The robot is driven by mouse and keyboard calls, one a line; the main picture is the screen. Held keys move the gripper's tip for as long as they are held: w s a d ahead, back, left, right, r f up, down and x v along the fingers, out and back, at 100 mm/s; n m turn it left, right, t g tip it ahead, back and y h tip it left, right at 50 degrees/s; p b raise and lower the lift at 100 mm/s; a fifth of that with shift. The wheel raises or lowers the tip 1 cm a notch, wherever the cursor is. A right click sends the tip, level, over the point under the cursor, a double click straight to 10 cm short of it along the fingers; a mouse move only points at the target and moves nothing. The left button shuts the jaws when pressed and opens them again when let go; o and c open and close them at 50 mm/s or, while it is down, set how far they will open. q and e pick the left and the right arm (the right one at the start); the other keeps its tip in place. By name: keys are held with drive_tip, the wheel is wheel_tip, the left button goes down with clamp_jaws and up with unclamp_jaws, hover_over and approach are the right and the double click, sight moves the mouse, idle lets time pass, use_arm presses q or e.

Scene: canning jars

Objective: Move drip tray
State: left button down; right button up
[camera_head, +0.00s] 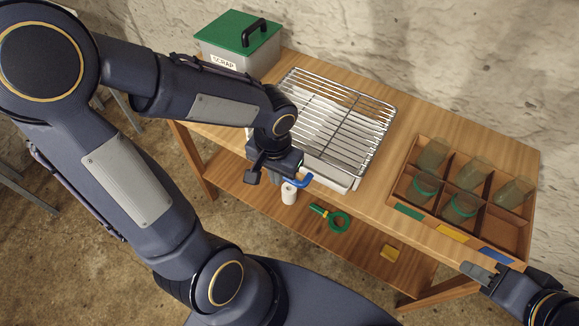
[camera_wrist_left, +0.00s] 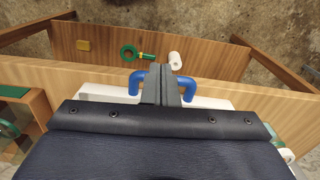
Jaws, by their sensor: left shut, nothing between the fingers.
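The white drip tray (camera_head: 330,174) lies on the wooden table under a wire rack (camera_head: 345,112), with its front end at the table's front edge. A blue handle (camera_head: 304,180) is on that end; in the left wrist view the handle (camera_wrist_left: 135,84) shows on both sides of my fingers. My left gripper (camera_head: 280,177) is at the handle, its fingers (camera_wrist_left: 168,84) shut with nothing between them and covering the handle's middle. I cannot tell whether they touch it. My right gripper (camera_head: 478,272) is near the table's front right corner, apart from the tray; its opening is unclear.
A divided wooden crate (camera_head: 412,193) with several glass jars stands right of the tray. A grey bin (camera_head: 222,56) with a green lid stands at the back left. A white roll (camera_head: 289,193), a green ring tool (camera_head: 339,221) and a yellow block (camera_head: 389,253) lie on the lower shelf.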

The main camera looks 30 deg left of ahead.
use_arm(q)
drive_tip(key=w+f, duration=0.3)
drive_tip(key=f, duration=0.6)
drive_tip(key=shift+w+f, duration=0.35)
drive_tip(key=w, duration=0.4)
drive_tip(key=shift+d, duration=0.1)
drive_tip(key=shift+s+b, duration=0.1)
drive_tip(key=shift+b, duration=0.2)
